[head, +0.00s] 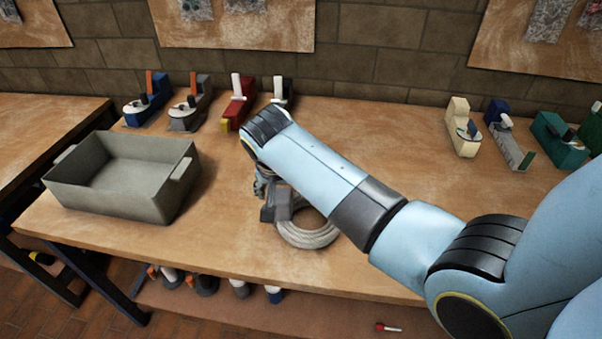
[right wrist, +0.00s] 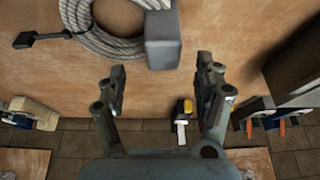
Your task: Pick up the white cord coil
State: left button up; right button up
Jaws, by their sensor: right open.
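The white cord coil (head: 308,236) lies on the wooden workbench, partly hidden behind my right forearm and wrist in the head view. In the right wrist view the coil (right wrist: 105,42) is at the top, with a grey block (right wrist: 163,40) at its right side and a dark plug (right wrist: 40,40) on a short lead at its left. My right gripper (right wrist: 161,72) is open and empty, its fingers spread on either side of the line to the grey block. In the head view the gripper (head: 262,187) is mostly hidden by my wrist. My left gripper is not in view.
A grey open bin (head: 125,175) stands empty at the bench's left. Several hand planes, including a red one (head: 238,102), line the back; a cream plane (head: 461,126) and others stand at the right. The bench (head: 130,250) is clear between bin and coil.

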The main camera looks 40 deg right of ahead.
aim_at(282, 195)
jog(key=x, duration=0.4)
jog(key=shift+a+f, duration=0.15)
jog(key=shift+w+f, duration=0.2)
jog(key=shift+f, duration=0.3)
jog(key=shift+c, duration=0.9)
jog(key=c, duration=0.4)
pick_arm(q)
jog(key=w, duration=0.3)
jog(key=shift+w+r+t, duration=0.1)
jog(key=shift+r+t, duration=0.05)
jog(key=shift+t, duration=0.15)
pick_arm(e)
grip_shut()
